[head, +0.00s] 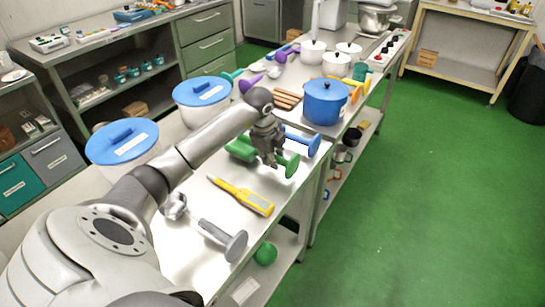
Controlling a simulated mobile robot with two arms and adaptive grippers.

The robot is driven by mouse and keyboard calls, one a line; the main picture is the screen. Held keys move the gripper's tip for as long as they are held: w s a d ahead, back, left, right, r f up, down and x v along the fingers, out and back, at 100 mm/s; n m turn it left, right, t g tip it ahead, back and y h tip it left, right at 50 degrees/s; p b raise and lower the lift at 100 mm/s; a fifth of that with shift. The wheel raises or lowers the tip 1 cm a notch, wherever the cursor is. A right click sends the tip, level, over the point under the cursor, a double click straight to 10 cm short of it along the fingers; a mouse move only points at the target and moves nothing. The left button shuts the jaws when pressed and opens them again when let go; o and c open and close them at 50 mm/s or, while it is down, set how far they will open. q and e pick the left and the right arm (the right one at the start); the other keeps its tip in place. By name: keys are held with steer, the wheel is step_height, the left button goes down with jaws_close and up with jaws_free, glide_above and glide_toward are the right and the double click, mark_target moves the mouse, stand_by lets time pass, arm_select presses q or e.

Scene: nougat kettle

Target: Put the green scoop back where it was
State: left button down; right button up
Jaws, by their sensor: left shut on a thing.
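My left gripper (268,150) is shut on the green scoop and points down over the metal table (225,172). The green scoop (291,165) has a round disc end to the right of the fingers and a wider green part to their left. The fingers hide its middle. I cannot tell whether it touches the table top. A blue scoop (314,143) lies just behind it, partly hidden by the gripper. My right gripper is not in view.
A yellow thermometer-like tool (243,194) and a grey-handled scoop (222,239) lie nearer on the table. Blue-lidded tubs (122,142) stand along the left. A blue pot (326,101) stands behind the gripper, with white pots (313,52) farther back. Green floor on the right is clear.

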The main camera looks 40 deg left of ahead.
arm_select(q)
steer(key=shift+f, duration=0.55)
steer(key=c, duration=1.7)
jaws_free()
steer(key=shift+f, duration=0.2)
steer(key=shift+c, duration=0.2)
steer(key=o, duration=0.4)
steer(key=shift+o, duration=0.2)
steer(key=shift+r, duration=0.15)
